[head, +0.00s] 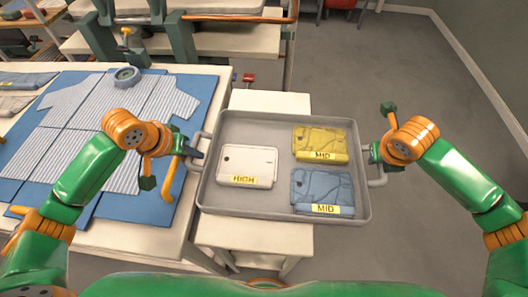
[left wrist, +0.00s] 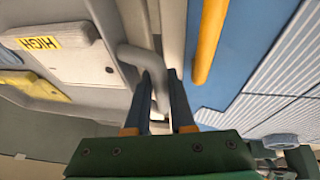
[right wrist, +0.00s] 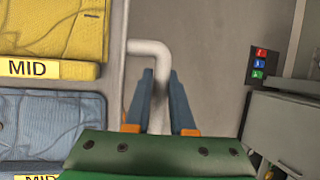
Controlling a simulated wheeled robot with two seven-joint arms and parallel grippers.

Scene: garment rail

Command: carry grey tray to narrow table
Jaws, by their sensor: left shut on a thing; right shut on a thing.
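The grey tray (head: 240,203) is in the middle of the head view, with a handle at each side. It holds a folded white garment (head: 248,165) labelled HIGH, a folded yellow garment (head: 320,143) labelled MID and a folded blue garment (head: 322,187) labelled MID. My left gripper (head: 194,158) is shut on the tray's left handle, which shows between the fingers in the left wrist view (left wrist: 158,105). My right gripper (head: 374,153) is shut on the right handle, seen in the right wrist view (right wrist: 157,100). The narrow white table (head: 262,238) shows beneath the tray; whether they touch I cannot tell.
A wide table (head: 215,85) at left carries blue mats with a striped shirt (head: 100,115) and a round grey object (head: 127,76). A rail or bench with grey posts (head: 185,45) stands behind. The floor (head: 400,65) at right is clear.

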